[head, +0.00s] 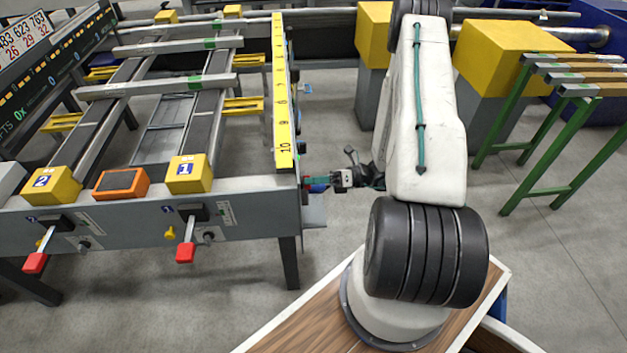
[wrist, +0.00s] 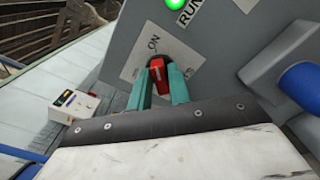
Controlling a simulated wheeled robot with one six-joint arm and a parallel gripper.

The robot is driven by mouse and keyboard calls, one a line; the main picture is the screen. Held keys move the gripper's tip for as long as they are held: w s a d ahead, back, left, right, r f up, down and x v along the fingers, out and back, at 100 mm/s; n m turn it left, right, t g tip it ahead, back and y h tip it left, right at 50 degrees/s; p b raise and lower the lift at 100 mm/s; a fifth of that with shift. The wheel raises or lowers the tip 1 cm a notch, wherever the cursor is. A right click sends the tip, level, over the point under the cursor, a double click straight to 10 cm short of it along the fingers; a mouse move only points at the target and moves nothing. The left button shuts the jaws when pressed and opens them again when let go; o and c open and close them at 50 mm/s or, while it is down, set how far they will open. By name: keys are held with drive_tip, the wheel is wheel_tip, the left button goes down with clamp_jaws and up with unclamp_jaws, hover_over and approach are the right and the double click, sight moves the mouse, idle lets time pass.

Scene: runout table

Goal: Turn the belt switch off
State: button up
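The belt switch (wrist: 158,73) is a red knob on a grey panel, on a white label plate marked ON. Its upper end points roughly toward the word ON. My gripper (wrist: 159,78) has its two teal fingers on either side of the red knob, and they appear to touch it. The knob's lower part and the rest of its label are hidden behind the fingers. In the head view my gripper (head: 318,182) is at the right end of the table's front beam, and the switch itself cannot be made out there.
A lit green lamp (wrist: 176,3) with a RUN label is above the switch. A blue cylindrical part (wrist: 301,83) is close on the right. A small white box (wrist: 74,108) is at the left. The runout table (head: 150,225) has red-tipped levers in front. A green-legged rack (head: 540,150) stands right.

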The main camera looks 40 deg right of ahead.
clamp_jaws()
drive_tip(key=shift+n, duration=0.3)
drive_tip(key=shift+s+n, duration=0.15)
drive_tip(key=shift+n, duration=8.45)
drive_tip(key=shift+o, duration=2.4)
unclamp_jaws()
drive_tip(key=shift+a, duration=0.1)
